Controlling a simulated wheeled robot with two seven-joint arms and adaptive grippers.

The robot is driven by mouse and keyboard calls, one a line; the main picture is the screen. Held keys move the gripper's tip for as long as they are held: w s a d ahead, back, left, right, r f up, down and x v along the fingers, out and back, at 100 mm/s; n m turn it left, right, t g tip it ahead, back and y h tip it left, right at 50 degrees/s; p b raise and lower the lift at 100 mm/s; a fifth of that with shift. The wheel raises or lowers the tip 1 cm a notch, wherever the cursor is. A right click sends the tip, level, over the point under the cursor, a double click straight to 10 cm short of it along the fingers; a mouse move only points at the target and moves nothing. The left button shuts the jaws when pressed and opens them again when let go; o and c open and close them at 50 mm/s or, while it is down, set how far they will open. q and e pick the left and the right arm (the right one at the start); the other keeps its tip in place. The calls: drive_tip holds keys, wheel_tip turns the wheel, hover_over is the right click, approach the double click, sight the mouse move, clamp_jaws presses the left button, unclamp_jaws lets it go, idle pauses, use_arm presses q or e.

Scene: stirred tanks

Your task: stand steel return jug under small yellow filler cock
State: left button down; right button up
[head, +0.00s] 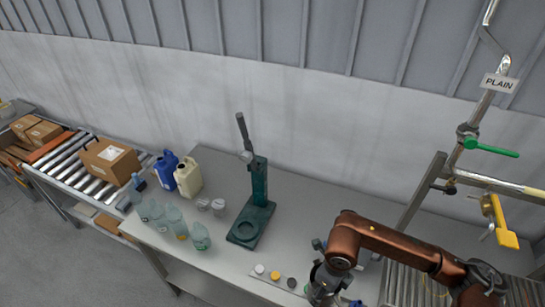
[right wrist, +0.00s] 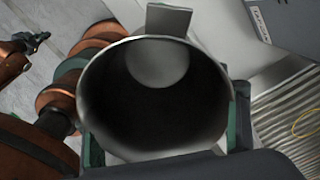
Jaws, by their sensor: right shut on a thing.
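The steel return jug (right wrist: 150,95) fills the middle of the right wrist view, its open mouth facing the camera and a flat tab at its top rim. My right gripper (right wrist: 166,125) is shut on it, with green pads at both sides. In the head view the copper arm comes in from the right and bends down to my right gripper (head: 323,284) at the bottom edge; the jug is not clear there. The small yellow filler cock (head: 501,222) hangs from a pipe at the far right, well right of this gripper. My left gripper is not identifiable.
A ribbed grating (head: 398,284) lies right of the gripper, below the yellow cock. A green-handled cock (head: 490,148) sits on the pipe under a PLAIN sign (head: 499,83). A green press stand (head: 254,205), bottles and jugs occupy the bench's left.

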drive_tip(key=n, duration=0.2)
drive_tip(key=w+n, duration=0.1)
drive_tip(key=shift+d+f+b, duration=0.25)
drive_tip(key=shift+d+b, duration=0.05)
drive_tip(key=shift+b, duration=0.05)
drive_tip(key=n, duration=0.2)
drive_tip(key=w+n, duration=0.1)
drive_tip(key=n, duration=0.1)
drive_tip(key=shift+d+f+b, duration=0.1)
drive_tip(key=shift+d+b, duration=0.25)
drive_tip(key=shift+b, duration=0.05)
drive_tip(key=n, duration=0.2)
drive_tip(key=n+b, duration=0.1)
drive_tip(key=shift+w+d+f+n, duration=0.1)
drive_tip(key=shift+w+d+n, duration=0.2)
drive_tip(key=shift+w+n, duration=0.1)
drive_tip(key=n, duration=0.2)
drive_tip(key=w+n, duration=0.1)
drive_tip(key=shift+d+n+b, duration=0.3)
drive_tip(key=shift+d, duration=0.05)
drive_tip(key=w+n, duration=0.1)
drive_tip(key=n, duration=0.3)
drive_tip(key=d+n+b, duration=0.1)
drive_tip(key=n, duration=0.3)
drive_tip(key=w+d+n+b, duration=0.1)
drive_tip(key=n, duration=0.3)
drive_tip(key=shift+w+n, duration=0.3)
drive_tip(key=shift+a, duration=0.1)
